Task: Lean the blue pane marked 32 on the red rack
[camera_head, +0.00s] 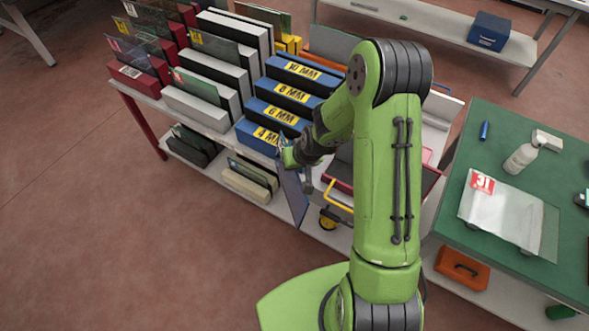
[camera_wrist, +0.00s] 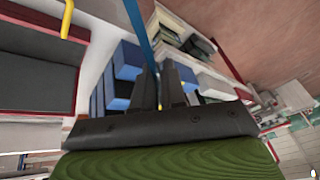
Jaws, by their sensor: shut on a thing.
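My gripper (camera_head: 287,157) is shut on a blue pane (camera_head: 293,196), which hangs below it in front of the shelf's right end. In the wrist view the pane (camera_wrist: 140,36) is seen nearly edge-on as a blue strip between my fingers (camera_wrist: 160,78). I cannot read a number on it. The red rack (camera_head: 150,83) is at the left end of the shelf top, away from my gripper. Dark panes with small labels lean on its stepped blocks. My forearm hides part of the area behind the gripper.
A blue rack (camera_head: 281,92) marked 10, 8, 6 and 4 MM is beside my gripper. A white rack (camera_head: 195,104) with leaning panes stands between it and the red one. A trolley (camera_head: 341,196) is to the right. A pane marked 31 (camera_head: 483,181) lies on the green table (camera_head: 461,245).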

